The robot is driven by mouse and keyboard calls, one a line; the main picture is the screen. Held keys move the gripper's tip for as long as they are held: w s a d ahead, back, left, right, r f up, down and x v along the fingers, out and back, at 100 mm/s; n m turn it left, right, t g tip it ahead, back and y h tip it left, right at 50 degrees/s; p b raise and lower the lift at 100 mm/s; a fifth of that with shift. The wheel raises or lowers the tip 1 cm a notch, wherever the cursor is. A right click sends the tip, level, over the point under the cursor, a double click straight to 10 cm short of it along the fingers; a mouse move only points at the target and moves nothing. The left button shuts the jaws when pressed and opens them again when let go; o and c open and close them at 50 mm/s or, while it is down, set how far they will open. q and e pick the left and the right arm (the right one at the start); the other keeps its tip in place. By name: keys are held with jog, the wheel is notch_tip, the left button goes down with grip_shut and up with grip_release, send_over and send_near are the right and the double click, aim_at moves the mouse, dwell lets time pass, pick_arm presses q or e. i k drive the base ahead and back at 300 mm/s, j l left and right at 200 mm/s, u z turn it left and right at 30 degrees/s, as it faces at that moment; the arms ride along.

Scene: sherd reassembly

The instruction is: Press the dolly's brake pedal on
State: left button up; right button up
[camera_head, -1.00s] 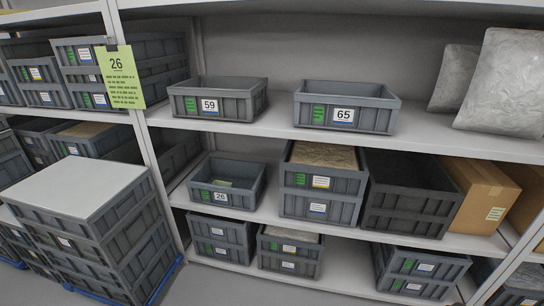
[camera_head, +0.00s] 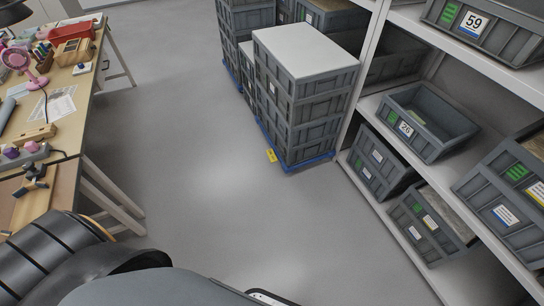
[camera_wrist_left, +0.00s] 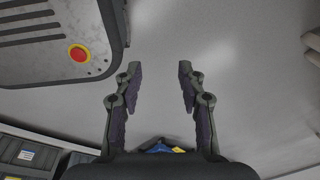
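The blue dolly (camera_head: 313,162) stands on the floor under a stack of grey crates (camera_head: 298,115) in the head view. A small yellow pedal (camera_head: 271,156) sticks out at its near left corner, close to the floor. I cannot tell whether it is up or down. In the left wrist view a bit of blue (camera_wrist_left: 158,147) and yellow (camera_wrist_left: 178,150) shows low in the middle, partly hidden behind the gripper body. My left gripper (camera_wrist_left: 158,77) is open and empty, with its fingers apart over grey floor, away from the pedal. My right gripper is not in view.
Shelving (camera_head: 396,213) with grey crates runs along the right. A wooden worktable (camera_head: 72,130) with tools and papers stands at the left. The grey floor (camera_head: 190,150) between them is clear. Another crate stack (camera_head: 230,45) stands behind the dolly.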

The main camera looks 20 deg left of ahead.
aim_at(271, 154)
jog(key=i+j+z, duration=0.1)
jog(key=i+j, duration=0.8)
jog(key=i+j+z, duration=0.15)
jog(key=i+j, duration=0.75)
jog(key=j, duration=0.15)
